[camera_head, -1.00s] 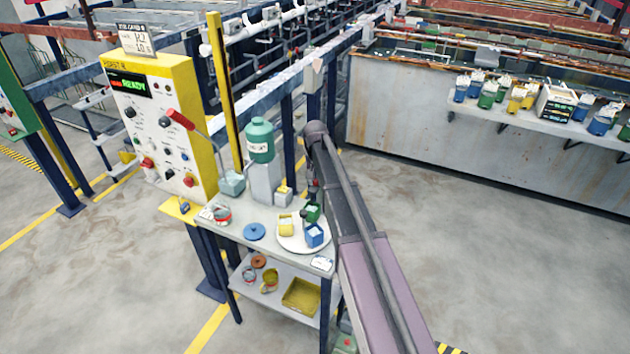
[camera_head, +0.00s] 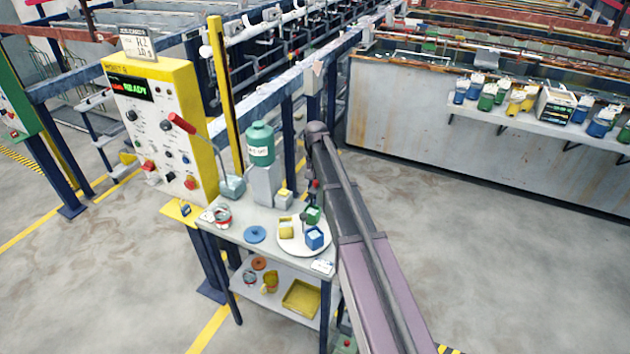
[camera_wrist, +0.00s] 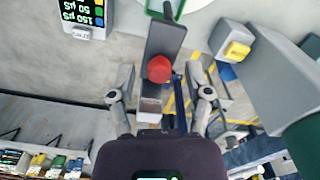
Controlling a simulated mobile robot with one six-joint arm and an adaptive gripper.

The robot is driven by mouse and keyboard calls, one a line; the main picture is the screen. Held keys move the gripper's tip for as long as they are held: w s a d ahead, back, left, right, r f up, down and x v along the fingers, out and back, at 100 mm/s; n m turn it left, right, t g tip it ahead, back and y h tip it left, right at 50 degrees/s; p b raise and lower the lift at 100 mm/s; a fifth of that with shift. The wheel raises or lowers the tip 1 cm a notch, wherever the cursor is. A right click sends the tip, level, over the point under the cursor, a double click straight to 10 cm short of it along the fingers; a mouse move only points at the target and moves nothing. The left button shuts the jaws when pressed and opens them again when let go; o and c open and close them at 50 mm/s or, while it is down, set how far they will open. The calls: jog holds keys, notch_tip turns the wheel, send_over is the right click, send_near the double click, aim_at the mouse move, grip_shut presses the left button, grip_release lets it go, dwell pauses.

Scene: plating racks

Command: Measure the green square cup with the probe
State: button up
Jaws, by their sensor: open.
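The green square cup (camera_head: 313,215) stands on a round white plate (camera_head: 290,247), with a yellow cup (camera_head: 286,229) and a blue cup (camera_head: 315,239) beside it. In the wrist view, part of its green rim (camera_wrist: 160,13) shows at the top edge. My gripper (camera_wrist: 164,80) is open, with one finger on each side of a dark grey upright piece with a red knob (camera_wrist: 159,69). This piece looks like the probe; I cannot tell whether the fingers touch it. In the head view my gripper is small and dark, near the green cup.
A grey stand with a green bottle (camera_head: 260,144) is close behind the plate. A small yellow block (camera_wrist: 237,50) sits beside it. A blue disc (camera_head: 255,234) lies left of the plate. A yellow control panel (camera_head: 155,125) stands left.

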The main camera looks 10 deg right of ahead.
aim_at(316, 187)
jog(key=shift+f, duration=0.1)
jog(key=shift+f+b, duration=2.05)
jog(key=shift+b, duration=0.1)
notch_tip(316, 187, up, 14)
jog(key=p, duration=1.4)
jog(key=s+f+n+b, duration=0.1)
jog(key=s+f+b, duration=0.3)
jog(key=s, duration=0.6)
jog(key=s+f+n+b, duration=0.1)
jog(key=s+f+b, duration=0.3)
jog(key=s, duration=0.6)
jog(key=s+f+n+b, duration=0.1)
jog(key=s+f+b, duration=0.4)
jog(key=s, duration=0.5)
jog(key=shift+n, duration=0.3)
jog(key=shift+s, duration=0.15)
